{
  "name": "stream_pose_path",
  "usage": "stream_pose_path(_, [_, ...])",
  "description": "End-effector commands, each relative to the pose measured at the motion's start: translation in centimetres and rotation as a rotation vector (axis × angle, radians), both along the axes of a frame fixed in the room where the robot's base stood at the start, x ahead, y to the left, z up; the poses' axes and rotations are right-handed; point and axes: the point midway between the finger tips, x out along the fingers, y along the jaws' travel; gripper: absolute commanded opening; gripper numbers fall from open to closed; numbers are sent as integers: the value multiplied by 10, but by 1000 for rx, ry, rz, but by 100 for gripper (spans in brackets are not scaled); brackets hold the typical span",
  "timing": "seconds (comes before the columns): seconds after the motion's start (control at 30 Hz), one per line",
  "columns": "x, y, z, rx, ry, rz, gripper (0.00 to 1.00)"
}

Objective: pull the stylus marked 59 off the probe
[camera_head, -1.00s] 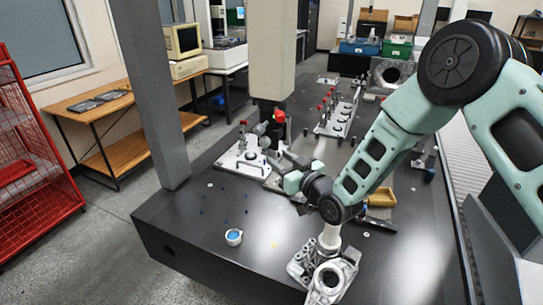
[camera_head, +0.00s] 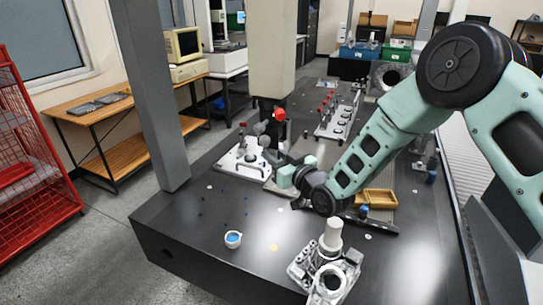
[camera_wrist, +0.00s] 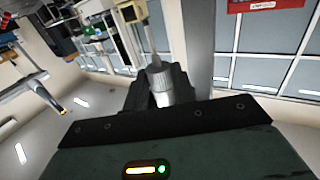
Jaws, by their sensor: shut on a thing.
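My gripper (camera_head: 272,152) is beside the white stand plate (camera_head: 232,160), just below the pale machine column (camera_head: 274,50). In the wrist view my gripper (camera_wrist: 157,92) is shut on a silver cylinder with a grey tapered end, which I take for the stylus (camera_wrist: 158,86). Its mark 59 cannot be read. The red-ended probe head (camera_head: 279,114) hangs under the column, a little above my gripper. Grey rounded parts overlap between them, so I cannot tell whether the stylus still touches the probe.
A rack with red-topped pieces (camera_head: 336,122) stands behind on the dark table (camera_head: 200,240). A yellow tray (camera_head: 378,197) lies to the right. The front left table is mostly clear.

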Motion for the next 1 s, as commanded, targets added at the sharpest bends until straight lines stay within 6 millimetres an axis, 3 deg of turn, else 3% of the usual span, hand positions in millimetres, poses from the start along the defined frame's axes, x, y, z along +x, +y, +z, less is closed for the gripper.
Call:
stream_pose_path(0.03, [0,0,0,0,0,0,8])
stream_pose_path(0.07, [0,0,0,0,0,0,20])
stream_pose_path(0.1, [0,0,0,0,0,0,9])
stream_pose_path(0.13, [0,0,0,0,0,0,6])
stream_pose_path(1.0, [0,0,-13,-1,1,0,6])
